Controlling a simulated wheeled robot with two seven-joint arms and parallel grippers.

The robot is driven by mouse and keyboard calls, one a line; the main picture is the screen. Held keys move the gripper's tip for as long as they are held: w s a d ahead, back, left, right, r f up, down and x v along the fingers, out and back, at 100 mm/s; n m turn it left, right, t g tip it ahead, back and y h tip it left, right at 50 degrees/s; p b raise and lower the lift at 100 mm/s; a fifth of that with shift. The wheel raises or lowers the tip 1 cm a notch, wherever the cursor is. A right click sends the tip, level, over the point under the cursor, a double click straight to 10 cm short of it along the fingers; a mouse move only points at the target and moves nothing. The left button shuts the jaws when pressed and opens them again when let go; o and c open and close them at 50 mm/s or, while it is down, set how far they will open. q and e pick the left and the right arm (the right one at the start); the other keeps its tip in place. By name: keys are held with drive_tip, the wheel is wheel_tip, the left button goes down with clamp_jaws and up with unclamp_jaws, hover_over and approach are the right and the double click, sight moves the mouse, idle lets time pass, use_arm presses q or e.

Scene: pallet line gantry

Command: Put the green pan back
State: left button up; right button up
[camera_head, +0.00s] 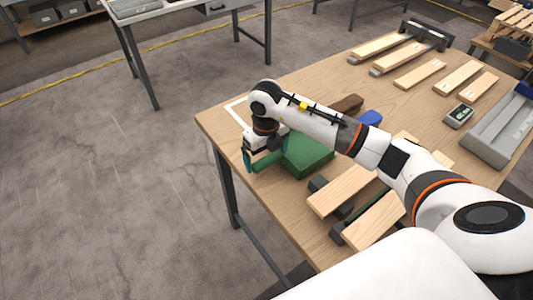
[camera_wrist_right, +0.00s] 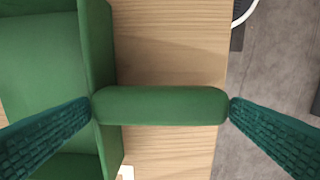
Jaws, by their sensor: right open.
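The green pan (camera_head: 308,156) lies on the wooden table (camera_head: 222,122) near its left edge, its handle (camera_head: 266,161) pointing left toward that edge. My right gripper (camera_head: 256,157) is at the handle, pointing down. In the right wrist view the open fingers (camera_wrist_right: 163,106) stand at the two ends of the green handle (camera_wrist_right: 160,92), one by the pan body (camera_wrist_right: 40,60) and one by the free end. Whether they touch it I cannot tell. My right arm hides part of the table behind the pan. My left gripper is not in view.
A white outline (camera_head: 235,105) marks the table corner behind my gripper. Wooden boards (camera_head: 342,190) lie right of the pan. A grey tray (camera_head: 498,135) stands far right.

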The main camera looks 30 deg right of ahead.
drive_tip(key=shift+r, duration=0.35)
wheel_tip(320, 180, up, 12)
drive_tip(key=b, duration=0.2)
drive_tip(key=shift+f, duration=0.25)
drive_tip(key=shift+a+f, duration=0.1)
